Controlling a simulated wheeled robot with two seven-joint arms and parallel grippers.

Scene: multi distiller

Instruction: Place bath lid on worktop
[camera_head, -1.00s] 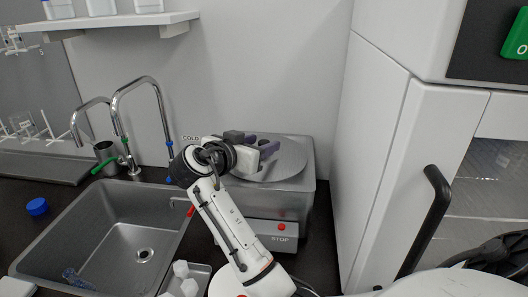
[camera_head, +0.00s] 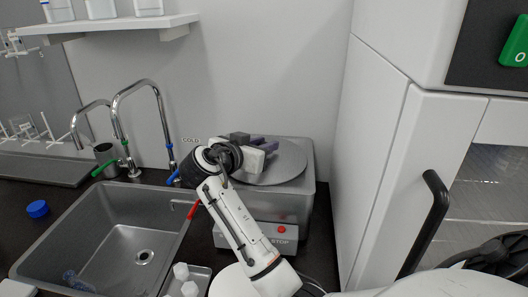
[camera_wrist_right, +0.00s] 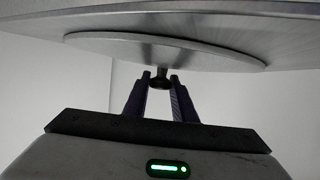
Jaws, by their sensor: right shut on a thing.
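The bath lid (camera_head: 285,163) is a round grey metal disc on top of the silver water bath (camera_head: 307,200), by the back wall. I cannot tell any gap between lid and bath. My right gripper (camera_head: 268,146) is over the lid from the left, its dark fingers close together on the lid's small knob. In the right wrist view the fingertips (camera_wrist_right: 160,82) are shut around the dark knob at the middle of the lid (camera_wrist_right: 205,50). The dark worktop (camera_head: 318,245) shows in front and to the right of the bath. My left gripper is not in view.
A steel sink (camera_head: 105,235) with tall taps (camera_head: 160,110) lies to the left. A small tray with white pieces (camera_head: 183,275) stands in front of the bath. A white cabinet (camera_head: 370,150) with a black handle (camera_head: 425,225) bounds the right. A blue cap (camera_head: 37,208) lies left of the sink.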

